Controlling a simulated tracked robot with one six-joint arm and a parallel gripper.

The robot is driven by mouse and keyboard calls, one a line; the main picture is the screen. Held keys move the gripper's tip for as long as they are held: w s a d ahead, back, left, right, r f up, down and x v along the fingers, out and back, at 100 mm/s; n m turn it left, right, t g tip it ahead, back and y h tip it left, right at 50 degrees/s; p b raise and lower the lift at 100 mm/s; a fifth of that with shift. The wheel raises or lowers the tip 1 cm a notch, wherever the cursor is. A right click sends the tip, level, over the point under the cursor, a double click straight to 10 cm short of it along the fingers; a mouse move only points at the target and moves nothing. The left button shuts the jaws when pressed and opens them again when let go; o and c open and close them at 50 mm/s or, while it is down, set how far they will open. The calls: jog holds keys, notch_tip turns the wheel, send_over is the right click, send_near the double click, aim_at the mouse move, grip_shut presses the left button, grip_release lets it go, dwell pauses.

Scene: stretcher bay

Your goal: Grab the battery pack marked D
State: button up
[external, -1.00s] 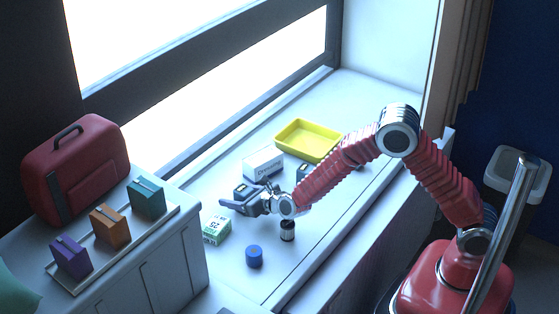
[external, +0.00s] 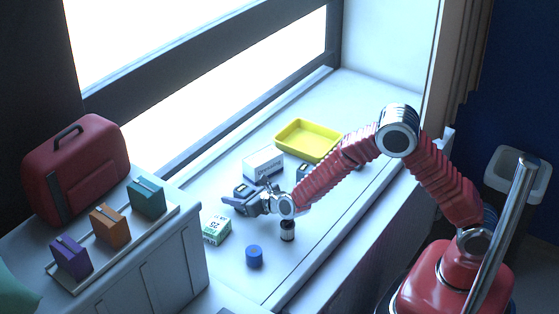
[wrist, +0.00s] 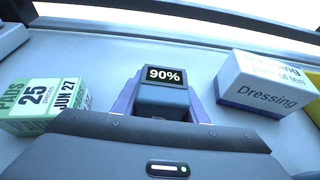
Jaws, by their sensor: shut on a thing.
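A dark blue-grey battery pack (wrist: 163,90) with a display reading 90% stands between the two fingers of my gripper (wrist: 163,108) in the wrist view. The fingers are shut on its sides. In the external view the same pack (external: 243,189) shows at my gripper (external: 246,202), low over the white counter and partly hidden by the fingers. I cannot see a letter D on it. Another dark pack (external: 303,172) stands further right, partly hidden behind my arm.
A Dressing box (external: 263,163) stands just behind my gripper, and a green-and-white pads box (external: 216,230) in front of it. A blue cylinder (external: 254,256), a small dark-and-white jar (external: 287,231) and a yellow tray (external: 308,140) are also on the counter (external: 240,285).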

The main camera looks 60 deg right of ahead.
jog(key=c, duration=0.7)
jog(key=shift+r, duration=0.1)
notch_tip(320, 180, up, 10)
dwell(0.4)
dwell(0.4)
